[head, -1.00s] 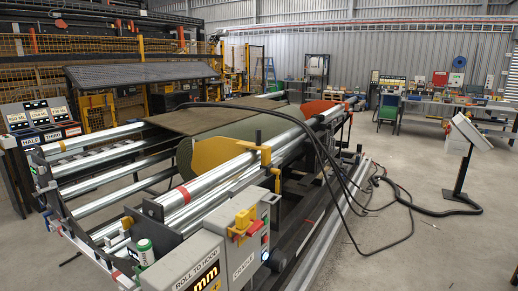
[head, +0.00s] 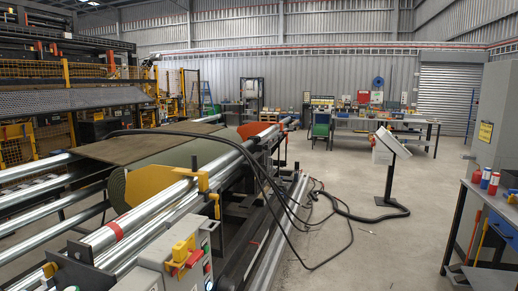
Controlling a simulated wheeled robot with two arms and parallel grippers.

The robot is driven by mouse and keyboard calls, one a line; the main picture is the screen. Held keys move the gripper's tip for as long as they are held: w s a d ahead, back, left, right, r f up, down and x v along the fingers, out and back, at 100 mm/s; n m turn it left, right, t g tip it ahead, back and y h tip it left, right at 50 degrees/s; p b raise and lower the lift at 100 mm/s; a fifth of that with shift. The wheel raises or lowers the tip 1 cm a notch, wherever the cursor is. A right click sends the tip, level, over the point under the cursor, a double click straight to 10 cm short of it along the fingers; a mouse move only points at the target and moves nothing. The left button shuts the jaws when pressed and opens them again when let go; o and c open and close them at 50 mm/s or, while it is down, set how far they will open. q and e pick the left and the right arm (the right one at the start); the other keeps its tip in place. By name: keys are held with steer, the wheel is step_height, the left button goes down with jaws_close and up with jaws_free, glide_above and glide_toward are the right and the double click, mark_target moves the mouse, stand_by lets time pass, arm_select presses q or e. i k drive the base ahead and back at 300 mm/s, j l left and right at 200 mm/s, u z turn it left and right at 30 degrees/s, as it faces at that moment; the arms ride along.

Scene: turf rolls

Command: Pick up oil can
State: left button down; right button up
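I cannot make out a thing that is surely the oil can. Neither of my grippers is in view.
The roller machine (head: 120,227) with a turf roll fills the left. Black hoses (head: 322,262) lie on the floor beside it. A console on a post (head: 391,147) stands mid-right. A cluttered long bench (head: 387,124) is at the back. Open concrete floor lies before the right workbench (head: 508,212).

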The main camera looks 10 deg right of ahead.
mark_target(477, 177)
steer(key=i+l+z, duration=0.7)
steer(key=i, duration=0.3)
steer(key=i+l+z, duration=0.3)
steer(key=i, duration=0.2)
steer(key=i+z, duration=0.35)
steer(key=i, duration=2.55)
steer(key=i+z, duration=0.3)
steer(key=i, duration=0.25)
steer(key=i+z, duration=0.25)
steer(key=i, duration=0.3)
steer(key=i+j+z, duration=0.3)
steer(key=i, duration=0.25)
steer(key=i+l, duration=0.2)
steer(key=i+z, duration=0.05)
steer(key=i, duration=0.05)
